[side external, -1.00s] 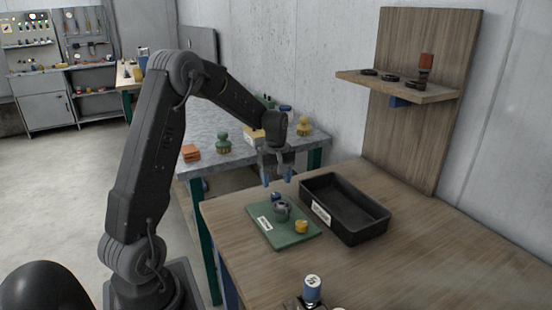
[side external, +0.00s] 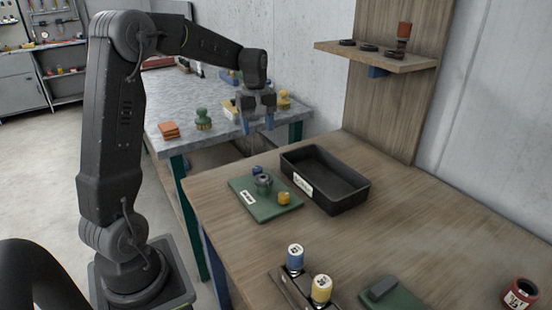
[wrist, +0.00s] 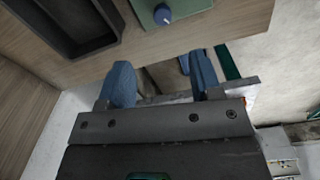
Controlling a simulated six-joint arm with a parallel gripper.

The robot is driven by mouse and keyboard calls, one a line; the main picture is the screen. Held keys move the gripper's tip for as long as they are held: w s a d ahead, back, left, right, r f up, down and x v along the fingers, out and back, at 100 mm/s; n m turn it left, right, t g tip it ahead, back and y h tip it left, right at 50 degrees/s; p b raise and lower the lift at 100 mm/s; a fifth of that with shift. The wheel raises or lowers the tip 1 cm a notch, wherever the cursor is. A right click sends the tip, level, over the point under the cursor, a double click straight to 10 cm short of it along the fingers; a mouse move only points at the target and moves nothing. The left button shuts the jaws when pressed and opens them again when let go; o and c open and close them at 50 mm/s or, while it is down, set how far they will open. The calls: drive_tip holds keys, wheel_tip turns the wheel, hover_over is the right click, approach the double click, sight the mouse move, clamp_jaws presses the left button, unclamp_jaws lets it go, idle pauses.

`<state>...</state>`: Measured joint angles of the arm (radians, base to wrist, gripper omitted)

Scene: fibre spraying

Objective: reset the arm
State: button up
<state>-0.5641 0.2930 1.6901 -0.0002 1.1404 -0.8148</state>
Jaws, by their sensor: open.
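My gripper (side external: 257,125) hangs from my raised, bent arm, above the gap between the wooden table and the grey workbench in the side external view. Its two blue fingers point down, apart and empty. They also show apart in the wrist view (wrist: 162,82), with nothing between them. The green mat (side external: 250,209) on the wooden table lies below and in front of my gripper. On it stand a grey round part (side external: 264,184), a small blue knob (side external: 257,171) and a yellow part (side external: 284,199).
A black tray (side external: 352,199) stands beside the mat on the wooden table (side external: 400,235). The grey workbench (side external: 180,110) carries several parts. A shelf (side external: 395,62) is at the back.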

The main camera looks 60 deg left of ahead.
drive_tip(key=s+d+r+m+t, duration=0.2)
drive_tip(key=s+d+m, duration=0.6)
drive_tip(key=d, duration=0.3)
drive_tip(key=s+d+r+m+t, duration=0.2)
drive_tip(key=s+d+m+t, duration=0.1)
drive_tip(key=s+d+m, duration=0.4)
drive_tip(key=s+d, duration=0.3)
drive_tip(key=d, duration=0.2)
drive_tip(key=shift+s+d+r+m, duration=0.2)
drive_tip(key=shift+d+r+m, duration=0.1)
drive_tip(key=shift+r+m, duration=0.1)
